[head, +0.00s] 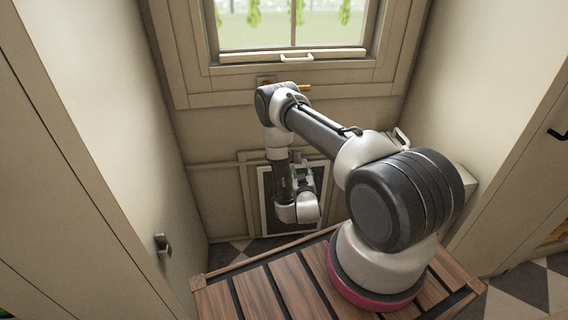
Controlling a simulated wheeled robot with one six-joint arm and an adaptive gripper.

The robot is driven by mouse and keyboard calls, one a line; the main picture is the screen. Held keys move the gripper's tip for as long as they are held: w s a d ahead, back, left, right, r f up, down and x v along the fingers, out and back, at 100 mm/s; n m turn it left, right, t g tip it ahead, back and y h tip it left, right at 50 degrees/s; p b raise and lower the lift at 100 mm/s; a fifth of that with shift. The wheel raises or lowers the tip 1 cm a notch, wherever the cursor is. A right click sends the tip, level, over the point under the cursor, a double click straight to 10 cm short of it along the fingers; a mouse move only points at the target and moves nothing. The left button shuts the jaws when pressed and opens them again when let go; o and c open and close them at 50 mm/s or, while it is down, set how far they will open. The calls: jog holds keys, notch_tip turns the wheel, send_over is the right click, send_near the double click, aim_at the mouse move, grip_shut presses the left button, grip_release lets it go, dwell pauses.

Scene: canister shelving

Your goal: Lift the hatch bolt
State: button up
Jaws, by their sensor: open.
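My gripper (310,168) is close in front of the hatch's upper right part, small and partly hidden by my own wrist and arm. Nothing is visibly held in it. I cannot make out the hatch bolt; my arm or gripper may cover it.
A window with a white handle (297,58) is above the hatch. A small brass-coloured piece (305,88) shows beside my elbow. Tall cabinets close in on both sides; the left one has a dark handle (162,244). Checkered floor (240,244) shows below.

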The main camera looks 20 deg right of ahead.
aim_at(299, 160)
jog(key=shift+t, duration=0.7)
jog(key=x, duration=0.6)
jog(key=shift+w+a+r, duration=0.1)
jog(key=shift+w+r, duration=0.05)
jog(key=shift+r, duration=0.1)
grip_shut()
